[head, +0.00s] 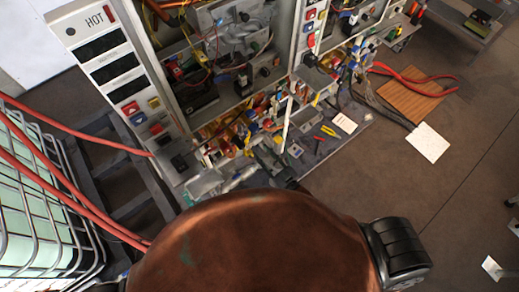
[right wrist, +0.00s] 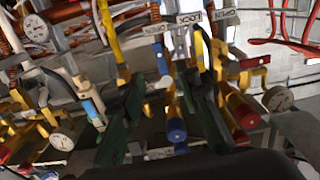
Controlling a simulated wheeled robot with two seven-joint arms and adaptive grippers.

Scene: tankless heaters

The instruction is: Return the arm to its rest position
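My right gripper (head: 268,158) is small in the head view, low in front of the heater cabinet's pipes and valves, partly hidden by a copper-coloured rounded surface. In the right wrist view its two dark fingers (right wrist: 170,88) stand apart, one on each side of a blue-ended handle (right wrist: 176,132). I see nothing clamped between them; whether they touch the handle I cannot tell. My left gripper is in neither view.
The open heater cabinet (head: 127,75) is crowded with wires and valves. Red hoses (head: 75,190) and a caged white tank (head: 30,215) are at left. A brown board (head: 410,97) and white sheet (head: 428,143) lie on the floor. Floor at right is mostly clear. Gauges (right wrist: 277,98) flank the gripper.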

